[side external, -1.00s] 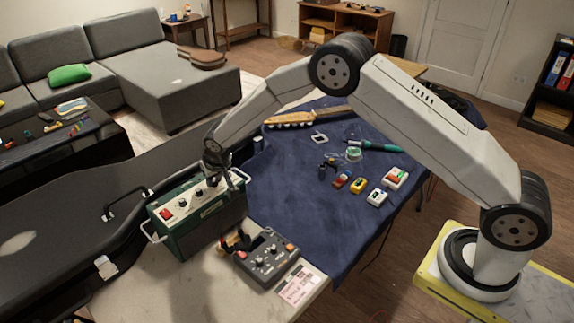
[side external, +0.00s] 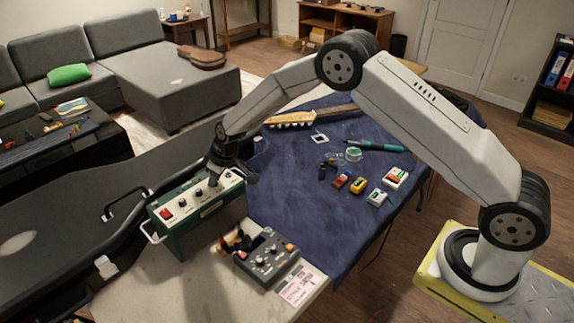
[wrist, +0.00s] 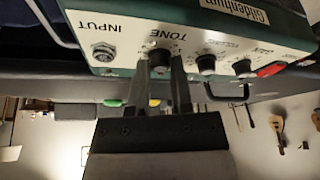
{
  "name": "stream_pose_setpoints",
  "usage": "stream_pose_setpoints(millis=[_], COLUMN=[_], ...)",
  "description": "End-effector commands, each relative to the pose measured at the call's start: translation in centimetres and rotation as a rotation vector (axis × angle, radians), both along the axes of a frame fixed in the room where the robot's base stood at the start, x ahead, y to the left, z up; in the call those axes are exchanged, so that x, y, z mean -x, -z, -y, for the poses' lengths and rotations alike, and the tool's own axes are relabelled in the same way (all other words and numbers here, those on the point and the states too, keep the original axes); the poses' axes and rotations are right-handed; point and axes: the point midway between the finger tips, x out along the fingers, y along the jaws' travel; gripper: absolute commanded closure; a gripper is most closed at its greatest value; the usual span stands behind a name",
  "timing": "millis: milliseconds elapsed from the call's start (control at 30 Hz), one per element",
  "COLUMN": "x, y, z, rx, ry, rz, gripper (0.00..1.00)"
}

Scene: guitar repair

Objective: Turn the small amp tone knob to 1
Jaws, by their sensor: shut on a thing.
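The small green amp (side external: 172,241) with a cream control panel stands on the near end of the table in the side view. In the wrist view its panel (wrist: 125,45) fills the top, upside down, with "INPUT" and "TONE" lettering. The dark tone knob (wrist: 160,59) sits between the two fingers of my gripper (wrist: 161,80), which is shut on it. In the side view my gripper (side external: 212,182) reaches down to the panel. The knob's pointer and the scale numbers are too small or covered to read.
On the panel, two more knobs (wrist: 206,64) and a red switch (wrist: 270,69) lie beside the tone knob. A metal input jack (wrist: 103,52) is on its other side. A grey pedal (side external: 266,257) stands near the amp. A black guitar case (side external: 60,230) lies left.

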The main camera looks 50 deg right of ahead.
Motion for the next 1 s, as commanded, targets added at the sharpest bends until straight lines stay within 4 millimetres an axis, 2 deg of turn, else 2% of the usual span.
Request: stream_pose_setpoints(millis=[567,1000], x=[0.03,-0.22], y=[0.23,0.23], z=[0.33,0.52], rx=[-0.001,0.0], ry=[-0.322,-0.662], rz=[-0.008,-0.006], gripper=[1.0,1.0])
